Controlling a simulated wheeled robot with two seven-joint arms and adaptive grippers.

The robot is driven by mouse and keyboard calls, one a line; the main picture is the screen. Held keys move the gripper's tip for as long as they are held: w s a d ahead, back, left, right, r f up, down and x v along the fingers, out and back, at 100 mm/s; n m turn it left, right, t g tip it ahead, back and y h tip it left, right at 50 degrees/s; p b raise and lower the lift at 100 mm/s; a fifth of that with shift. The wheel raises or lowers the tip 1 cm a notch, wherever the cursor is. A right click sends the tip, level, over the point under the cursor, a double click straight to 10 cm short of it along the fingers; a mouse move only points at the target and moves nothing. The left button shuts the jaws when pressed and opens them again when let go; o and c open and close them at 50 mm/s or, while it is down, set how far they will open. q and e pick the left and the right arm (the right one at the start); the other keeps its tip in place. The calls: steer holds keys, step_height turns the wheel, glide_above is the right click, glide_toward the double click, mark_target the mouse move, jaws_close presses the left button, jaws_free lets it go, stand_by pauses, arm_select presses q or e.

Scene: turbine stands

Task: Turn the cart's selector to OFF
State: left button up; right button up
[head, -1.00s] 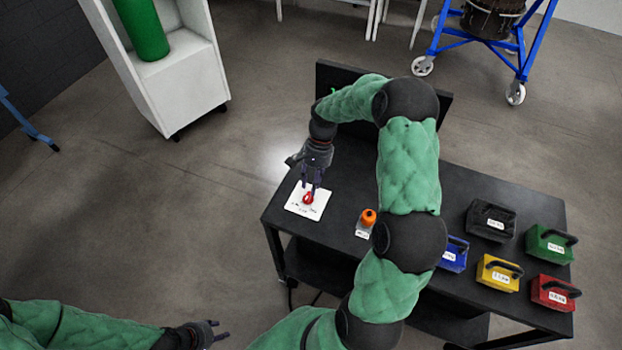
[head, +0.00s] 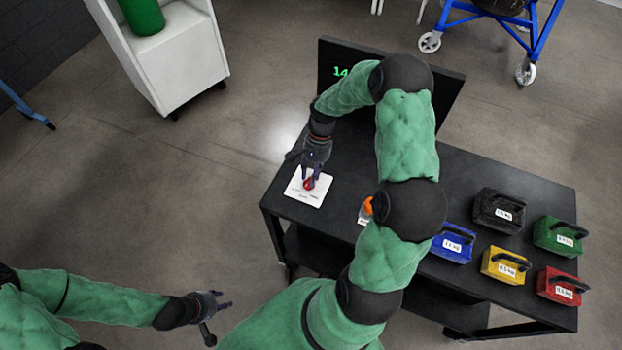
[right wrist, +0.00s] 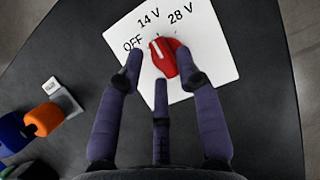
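The selector is a red knob (right wrist: 165,60) on a white plate (right wrist: 205,75) marked OFF, 14 V and 28 V. Its white line points up, close to the 14 V mark and right of OFF. In the head view the knob (head: 309,184) sits at the cart's (head: 345,215) left end. My right gripper (right wrist: 160,70) is over the plate, its fingers spread around the knob. A gap shows on the left; the right fingertip overlaps the knob's edge, contact unclear. My left gripper (head: 224,300) is open and empty, away from the cart at lower left.
A dark display (head: 340,72) at the cart's back shows a green 14, partly hidden by my right arm. An orange knob (head: 367,206) stands right of the plate. Several labelled weights, including a blue one (head: 453,243), fill the cart's right side. A white cabinet (head: 180,60) stands behind left.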

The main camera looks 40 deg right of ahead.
steer(key=shift+s+a+f, duration=0.1)
steer(key=shift+a+f, duration=0.15)
steer(key=shift+f, duration=0.4)
jaws_close()
steer(key=shift+n, duration=0.4)
steer(key=n+g+p, duration=0.1)
steer(key=n, duration=0.2)
steer(key=shift+w+h, duration=0.2)
steer(key=shift+h, duration=0.2)
steer(key=shift+w+n+g+h+p, duration=0.1)
steer(key=shift+n+g+h+p, duration=0.25)
steer(key=shift+n, duration=0.9)
steer(key=shift+n+g+h+p, duration=0.1)
steer(key=shift+n+g+h, duration=0.3)
steer(key=shift+n, duration=0.85)
steer(key=shift+t+h, duration=0.25)
